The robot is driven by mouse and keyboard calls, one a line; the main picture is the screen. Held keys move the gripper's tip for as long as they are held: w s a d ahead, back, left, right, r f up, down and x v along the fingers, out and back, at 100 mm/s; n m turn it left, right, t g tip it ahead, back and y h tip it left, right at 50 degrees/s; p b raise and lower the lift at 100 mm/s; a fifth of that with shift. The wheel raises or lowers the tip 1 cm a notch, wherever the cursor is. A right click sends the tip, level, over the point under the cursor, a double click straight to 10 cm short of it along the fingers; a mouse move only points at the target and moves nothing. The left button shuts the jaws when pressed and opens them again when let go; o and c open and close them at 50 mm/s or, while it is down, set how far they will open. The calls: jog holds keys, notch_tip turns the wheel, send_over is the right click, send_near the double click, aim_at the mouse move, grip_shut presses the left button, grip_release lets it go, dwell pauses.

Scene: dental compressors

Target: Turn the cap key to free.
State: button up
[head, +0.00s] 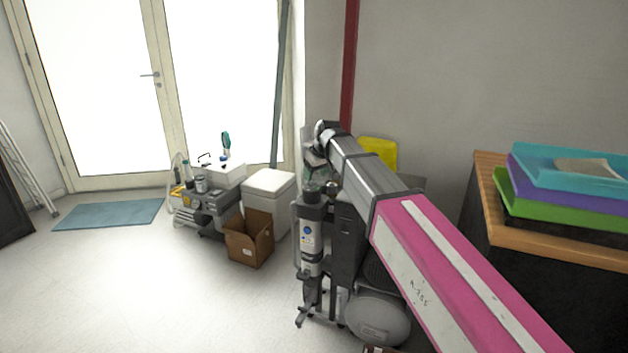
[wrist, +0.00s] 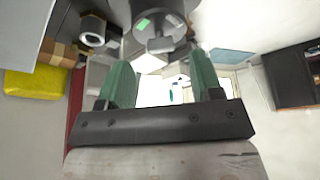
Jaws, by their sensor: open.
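In the wrist view, a grey round cap (wrist: 150,18) with a small green mark shows at the top middle. A pale key-like part (wrist: 160,45) sticks out from it toward my gripper. My gripper (wrist: 160,66) is open, with its two green fingers apart and nothing held between them. The cap lies beyond the fingertips and looks apart from them. In the head view, the compressor unit (head: 309,235) with dark and white cylinders stands below my wrist. My fingers and the cap key cannot be made out there. Which setting the key points at cannot be read.
A wooden-topped cabinet (head: 484,215) with coloured trays (head: 570,190) stands at the right. A cardboard box (head: 249,240), a white bin (head: 269,190) and a cart (head: 205,205) stand left of the compressor. A red pipe (head: 350,65) runs up the wall.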

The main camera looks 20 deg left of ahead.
jog(key=v, duration=0.7)
jog(key=shift+s, duration=0.1)
